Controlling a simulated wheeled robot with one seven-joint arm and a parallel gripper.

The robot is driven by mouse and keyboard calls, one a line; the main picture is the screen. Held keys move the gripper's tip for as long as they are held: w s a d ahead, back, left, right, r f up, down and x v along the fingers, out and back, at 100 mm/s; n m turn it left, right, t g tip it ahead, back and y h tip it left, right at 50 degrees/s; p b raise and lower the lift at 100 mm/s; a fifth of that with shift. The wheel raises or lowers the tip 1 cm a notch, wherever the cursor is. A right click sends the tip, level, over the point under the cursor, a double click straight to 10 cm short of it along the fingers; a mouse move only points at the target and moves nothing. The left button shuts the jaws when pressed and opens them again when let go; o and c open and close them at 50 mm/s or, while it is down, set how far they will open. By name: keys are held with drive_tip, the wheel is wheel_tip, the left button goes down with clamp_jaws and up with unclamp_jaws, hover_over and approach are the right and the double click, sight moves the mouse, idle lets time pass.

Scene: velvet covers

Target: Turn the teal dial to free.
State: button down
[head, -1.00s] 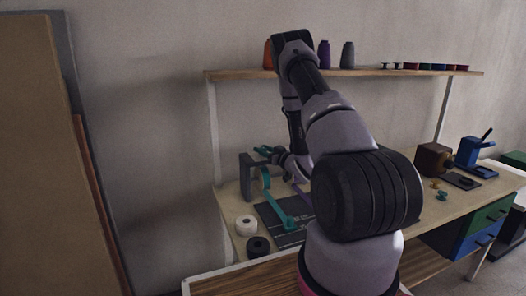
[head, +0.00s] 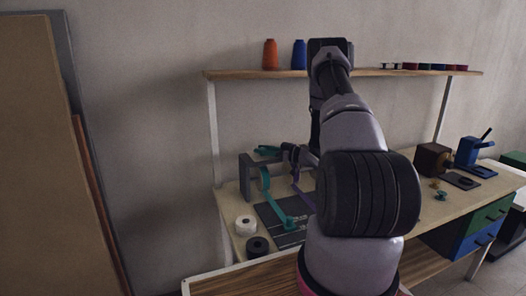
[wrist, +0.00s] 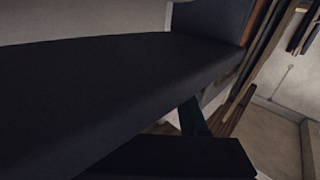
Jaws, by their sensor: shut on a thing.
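A grey bracket-shaped device (head: 246,172) stands at the back left of the workbench. A teal piece, which looks like the dial (head: 267,150), shows at its top, and a teal strip (head: 266,182) hangs down to a teal foot (head: 287,219) on a dark mat. My gripper (head: 287,153) is at the dial's right side, small and partly hidden by my arm. It appears shut on the dial. The wrist view is mostly filled by dark close surfaces, with a dark teal bit (wrist: 192,117) between them. No dial marking is readable.
A white roll (head: 245,225) and a black roll (head: 258,247) sit at the bench's front left. A purple strip (head: 299,183) is close right of the teal one. A shelf (head: 240,75) with orange and blue spools runs above. Brown and blue devices stand at right.

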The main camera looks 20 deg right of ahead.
drive_tip(key=shift+c, duration=2.2)
unclamp_jaws()
drive_tip(key=v, duration=1)
drive_tip(key=shift+s+d, duration=0.25)
